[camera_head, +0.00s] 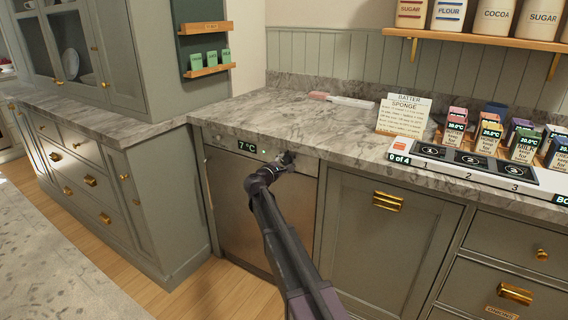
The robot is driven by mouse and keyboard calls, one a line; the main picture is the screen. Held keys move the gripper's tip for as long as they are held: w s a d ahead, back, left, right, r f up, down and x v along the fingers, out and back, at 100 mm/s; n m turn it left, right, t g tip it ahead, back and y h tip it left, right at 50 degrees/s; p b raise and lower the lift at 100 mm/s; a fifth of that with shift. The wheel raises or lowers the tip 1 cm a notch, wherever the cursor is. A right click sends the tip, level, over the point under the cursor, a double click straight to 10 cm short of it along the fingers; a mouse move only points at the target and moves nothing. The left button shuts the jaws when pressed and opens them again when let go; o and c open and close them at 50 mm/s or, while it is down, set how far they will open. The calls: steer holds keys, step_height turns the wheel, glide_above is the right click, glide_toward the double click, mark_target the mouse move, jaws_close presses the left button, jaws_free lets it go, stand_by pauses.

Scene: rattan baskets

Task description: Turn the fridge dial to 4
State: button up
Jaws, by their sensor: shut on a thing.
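My gripper (287,158) is at the right end of this strip, shut on the fridge dial there. The dial itself is mostly hidden behind my gripper, and its setting cannot be read. My arm reaches up to it from the lower right.
The marble worktop (290,118) overhangs just above my gripper. A cabinet with a brass handle (387,201) stands right of the fridge. A drawer unit (90,185) juts forward on the left. Wooden floor (225,295) is free in front.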

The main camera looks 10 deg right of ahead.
steer(key=shift+m, duration=0.3)
steer(key=m, duration=0.5)
steer(key=shift+w+m, duration=0.1)
steer(key=shift+m, duration=0.3)
steer(key=m, duration=1.1)
steer(key=shift+m, duration=0.3)
steer(key=m, duration=0.5)
steer(key=shift+m, duration=0.4)
steer(key=o, duration=1.2)
